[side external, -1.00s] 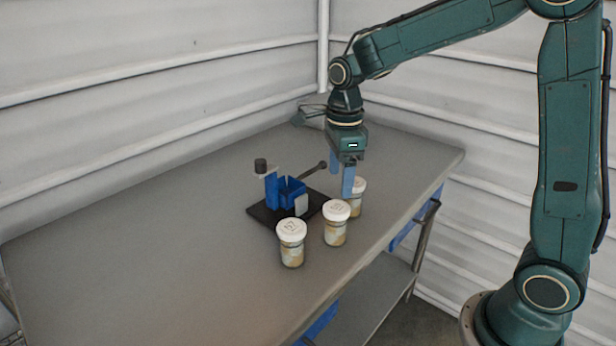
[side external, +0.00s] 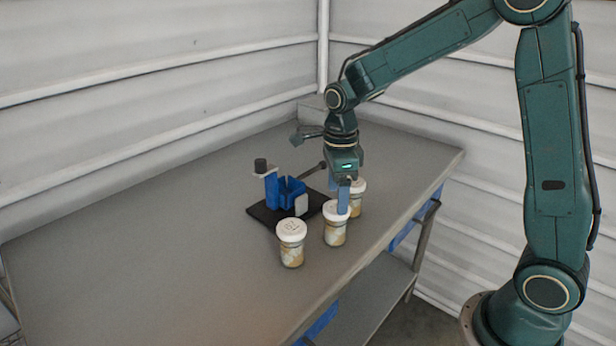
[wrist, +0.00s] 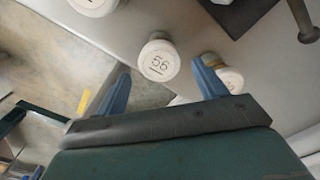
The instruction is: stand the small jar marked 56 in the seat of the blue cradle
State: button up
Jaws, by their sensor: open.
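The small jar with a white lid that reads 56 stands upright in the wrist view (wrist: 158,62). It appears to be the middle of three jars in the side view (side external: 335,232). My gripper (side external: 340,202) is open and points down just above and behind this jar. In the wrist view the lid shows between and just beyond the blue fingertips of my gripper (wrist: 162,72). The blue cradle (side external: 287,191) stands on a dark base plate left of the gripper; its seat appears empty, though partly hidden.
A similar white-lidded jar (side external: 291,246) stands at front left. Another (side external: 357,198) stands behind the middle jar; its lid (wrist: 230,80) shows close to the right finger. The table's left side is clear.

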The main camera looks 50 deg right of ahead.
jog(key=shift+f, duration=2.55)
jog(key=shift+c, duration=0.4)
jog(key=c, duration=0.7)
jog(key=shift+o, duration=0.2)
jog(key=shift+r, duration=0.15)
jog(key=shift+r, duration=2.4)
